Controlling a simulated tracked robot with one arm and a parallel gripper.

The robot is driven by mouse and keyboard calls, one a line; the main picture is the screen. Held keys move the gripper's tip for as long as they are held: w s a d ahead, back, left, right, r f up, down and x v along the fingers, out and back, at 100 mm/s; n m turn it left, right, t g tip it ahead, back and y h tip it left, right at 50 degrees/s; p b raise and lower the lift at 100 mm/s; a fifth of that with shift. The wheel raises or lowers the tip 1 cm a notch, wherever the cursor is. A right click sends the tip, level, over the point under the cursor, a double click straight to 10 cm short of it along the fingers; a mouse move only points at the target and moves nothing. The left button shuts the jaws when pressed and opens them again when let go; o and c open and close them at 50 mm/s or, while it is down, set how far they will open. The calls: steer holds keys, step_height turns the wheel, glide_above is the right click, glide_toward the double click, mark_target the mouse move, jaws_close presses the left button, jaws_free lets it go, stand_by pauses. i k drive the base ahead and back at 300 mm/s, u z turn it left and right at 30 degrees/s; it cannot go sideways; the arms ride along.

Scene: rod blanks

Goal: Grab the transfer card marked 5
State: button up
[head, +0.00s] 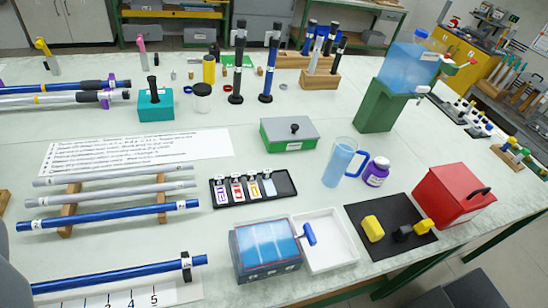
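A black tray (291,184) lies near the middle of the table. Several small upright cards stand in it side by side: a purple-marked card (221,194), a card with orange (237,191), a card with red (253,189) and a pale grey-blue piece (269,187) at the right. Their markings are too small to read, so I cannot tell which one bears a 5. My gripper is not in view.
A green-grey box (289,135) stands behind the tray, and a blue-topped box (265,250) with a white tray (328,256) stands in front. A clear blue jug (338,163) is to the right.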

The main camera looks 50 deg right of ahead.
mark_target(266, 174)
steer(key=z, duration=0.45)
steer(key=i, duration=0.85)
steer(key=z, duration=0.65)
steer(key=k, duration=0.8)
steer(key=z, duration=0.2)
steer(key=i, duration=0.85)
steer(key=u, duration=0.05)
